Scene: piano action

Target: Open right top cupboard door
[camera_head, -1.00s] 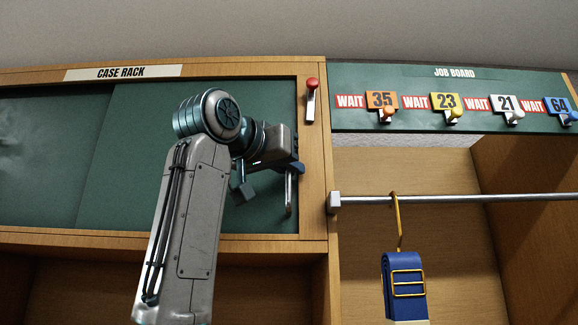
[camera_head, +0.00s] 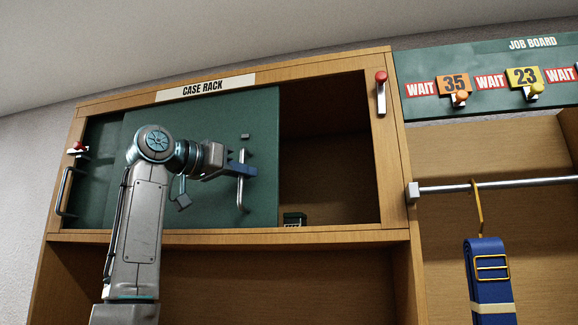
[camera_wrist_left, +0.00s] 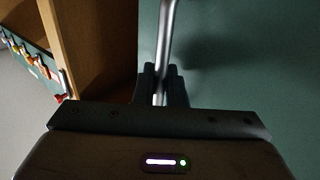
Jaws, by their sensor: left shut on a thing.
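The right top cupboard door (camera_head: 215,115) is a dark green sliding panel under the CASE RACK sign (camera_head: 205,87). It stands slid to the left, with the right part of the cupboard open. Its metal bar handle (camera_head: 241,190) is upright near the door's right edge. My left gripper (camera_head: 246,170) is shut on this handle. In the left wrist view the handle (camera_wrist_left: 166,40) runs between the two dark fingers (camera_wrist_left: 162,88). The left door (camera_head: 102,140) shows partly behind the right one. My right gripper is not in view.
The open compartment (camera_head: 325,150) holds a small green item (camera_head: 294,219) at its floor. A red-topped latch (camera_head: 380,90) is on the right frame post, another (camera_head: 77,148) at the left. A rail (camera_head: 520,184) with a blue strap (camera_head: 488,270) is at the right.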

